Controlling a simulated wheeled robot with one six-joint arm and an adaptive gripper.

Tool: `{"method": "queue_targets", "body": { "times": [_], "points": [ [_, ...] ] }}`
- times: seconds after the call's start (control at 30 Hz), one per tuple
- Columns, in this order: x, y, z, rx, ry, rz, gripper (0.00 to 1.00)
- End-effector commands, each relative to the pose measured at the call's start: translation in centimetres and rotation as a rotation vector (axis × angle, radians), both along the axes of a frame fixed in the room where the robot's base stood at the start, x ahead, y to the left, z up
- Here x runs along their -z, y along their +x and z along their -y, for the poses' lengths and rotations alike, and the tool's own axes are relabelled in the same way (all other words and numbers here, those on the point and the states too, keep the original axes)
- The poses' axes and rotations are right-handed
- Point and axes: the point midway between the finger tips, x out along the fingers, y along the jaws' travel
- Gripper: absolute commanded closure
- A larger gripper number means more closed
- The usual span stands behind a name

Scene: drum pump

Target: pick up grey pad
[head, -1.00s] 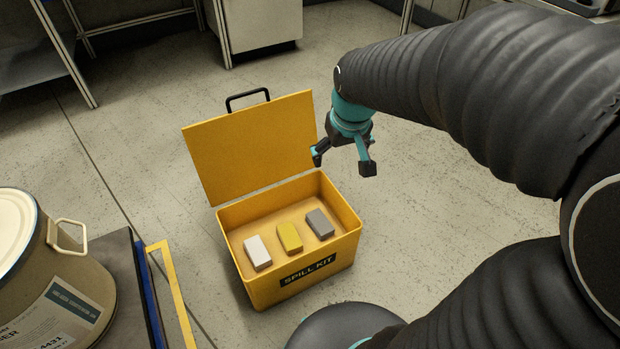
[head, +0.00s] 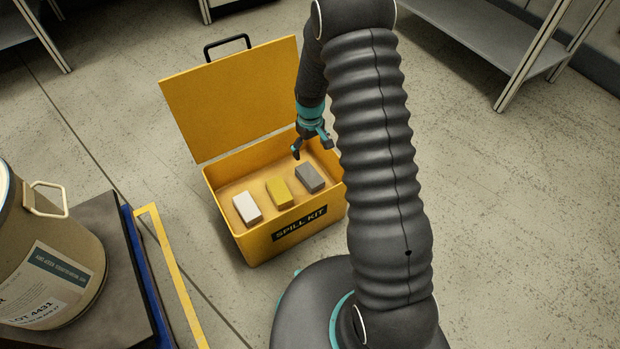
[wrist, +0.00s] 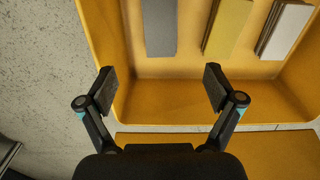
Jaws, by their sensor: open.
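The grey pad (head: 310,178) lies in the yellow spill kit box (head: 259,258), at the right end of a row of three pads. My gripper (head: 313,150) is open and empty, above the back right part of the box, behind the grey pad. In the wrist view the open fingers (wrist: 158,88) point toward the grey pad (wrist: 160,27), which lies ahead of and roughly between them, apart from both. Part of the box's right side is hidden by my arm in the head view.
A yellow pad (head: 279,193) and a white pad (head: 247,208) lie left of the grey one. The box's lid (head: 232,101) stands open behind it.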

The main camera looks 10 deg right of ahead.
Motion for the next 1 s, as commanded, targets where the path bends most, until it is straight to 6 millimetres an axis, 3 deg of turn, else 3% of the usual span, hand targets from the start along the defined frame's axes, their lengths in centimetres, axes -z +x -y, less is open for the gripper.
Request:
{"method": "queue_targets", "body": {
  "times": [0.5,0.83,1.0],
  "points": [
    [8.0,0.0,0.0,-0.006,0.000,-0.011,0.08],
    [10.3,0.2,-0.1,-0.006,0.000,-0.009,0.08],
    [12.6,0.6,-0.3,-0.007,0.000,-0.011,0.08]
  ]
}}
